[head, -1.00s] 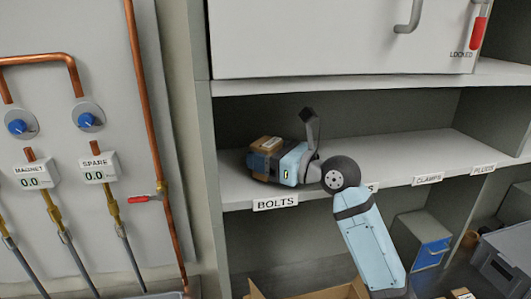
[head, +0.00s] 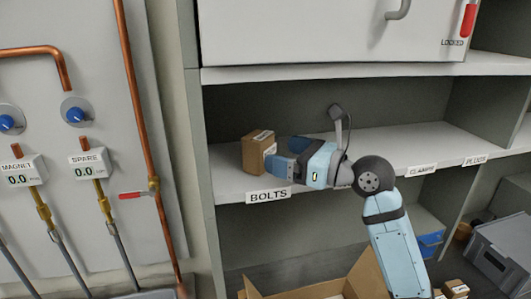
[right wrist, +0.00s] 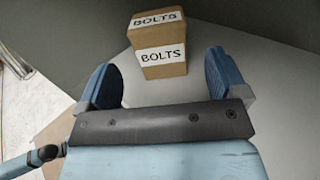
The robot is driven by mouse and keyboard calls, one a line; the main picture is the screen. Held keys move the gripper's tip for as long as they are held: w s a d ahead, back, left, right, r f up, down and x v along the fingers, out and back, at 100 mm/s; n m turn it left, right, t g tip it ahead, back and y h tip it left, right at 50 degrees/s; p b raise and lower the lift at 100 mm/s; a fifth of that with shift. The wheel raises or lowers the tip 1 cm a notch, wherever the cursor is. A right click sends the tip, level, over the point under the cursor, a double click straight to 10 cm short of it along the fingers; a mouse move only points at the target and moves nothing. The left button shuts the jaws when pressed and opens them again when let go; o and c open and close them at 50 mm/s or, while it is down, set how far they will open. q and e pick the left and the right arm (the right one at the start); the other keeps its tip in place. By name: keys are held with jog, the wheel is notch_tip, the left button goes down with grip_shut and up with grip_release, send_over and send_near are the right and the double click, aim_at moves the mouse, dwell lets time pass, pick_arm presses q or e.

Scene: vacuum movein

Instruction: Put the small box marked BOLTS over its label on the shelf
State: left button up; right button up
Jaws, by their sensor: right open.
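The small brown BOLTS box (head: 258,150) stands upright on the shelf (head: 226,180), behind and above the BOLTS label (head: 268,195) on the shelf's front edge. In the right wrist view the box (right wrist: 158,62) shows two white BOLTS markings and stands beyond the fingertips. My right gripper (head: 279,158) is open just to the right of the box, its blue fingers pointing at it. In the right wrist view a gap shows between the open fingers (right wrist: 165,80) and the box. My left gripper is not in view.
The shelf to the right, along the CLAMPS (head: 421,170) and PLUGS (head: 475,160) labels, is clear. A closed white cabinet door marked LOCKED (head: 300,30) hangs above. An open cardboard carton (head: 370,275) and a grey bin (head: 490,255) sit below. Pipes and gauges line the left wall.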

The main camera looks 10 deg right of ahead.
jog(key=shift+b+v, duration=0.3)
jog(key=shift+v, duration=2.2)
